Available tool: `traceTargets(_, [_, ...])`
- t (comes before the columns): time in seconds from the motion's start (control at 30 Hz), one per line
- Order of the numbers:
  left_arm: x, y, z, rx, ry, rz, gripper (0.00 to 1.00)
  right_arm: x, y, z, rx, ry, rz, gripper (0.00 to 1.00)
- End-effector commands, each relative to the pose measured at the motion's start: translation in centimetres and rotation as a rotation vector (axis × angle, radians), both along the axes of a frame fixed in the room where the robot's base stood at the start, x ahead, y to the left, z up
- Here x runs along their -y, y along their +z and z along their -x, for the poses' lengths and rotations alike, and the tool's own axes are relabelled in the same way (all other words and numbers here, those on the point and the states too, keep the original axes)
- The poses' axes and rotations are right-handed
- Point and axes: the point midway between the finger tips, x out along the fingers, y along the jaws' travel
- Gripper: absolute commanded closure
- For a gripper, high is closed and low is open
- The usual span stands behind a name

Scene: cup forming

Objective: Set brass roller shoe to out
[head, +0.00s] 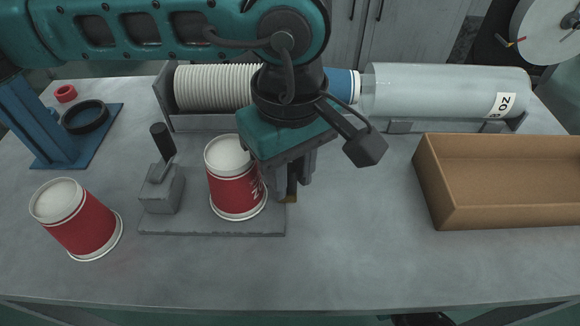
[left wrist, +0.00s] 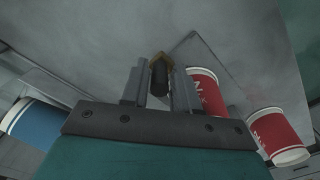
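The brass roller shoe (head: 291,196) shows as a small brass tip under my left gripper (head: 294,184), close to the right edge of a grey base plate (head: 200,222). In the left wrist view its brass end and dark knob (left wrist: 159,76) fill the gap between the fingers of my left gripper (left wrist: 160,88). The fingers look shut on the knob. Most of the shoe is hidden in the head view. A red and white cup (head: 236,192) stands on the plate just left of the gripper. My right gripper is not in view.
Another red cup (head: 78,220) stands at the left. A grey block with a black handle (head: 162,178) sits on the plate. Behind lies a trough with stacked white cups (head: 212,88) and a clear tube (head: 440,92). A brown tray (head: 510,215) is at the right. The front table is clear.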

Motion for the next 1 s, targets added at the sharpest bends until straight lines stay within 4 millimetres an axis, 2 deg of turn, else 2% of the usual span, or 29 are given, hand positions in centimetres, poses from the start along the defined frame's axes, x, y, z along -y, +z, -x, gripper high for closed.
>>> traceTargets(0.1, [0.0,0.0,0.0,0.0,0.0,0.0,0.72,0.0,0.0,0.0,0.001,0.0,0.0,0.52])
traceTargets(0.4, [0.0,0.0,0.0,-0.001,0.0,-0.001,1.0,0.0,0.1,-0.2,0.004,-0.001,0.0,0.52])
traceTargets(0.83, [0.0,0.1,0.0,0.0,0.0,0.0,1.0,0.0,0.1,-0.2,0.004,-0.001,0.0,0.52])
traceTargets(1.0, [1.7,-0.3,-0.1,0.003,-0.002,0.001,1.0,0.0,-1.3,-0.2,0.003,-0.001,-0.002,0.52])
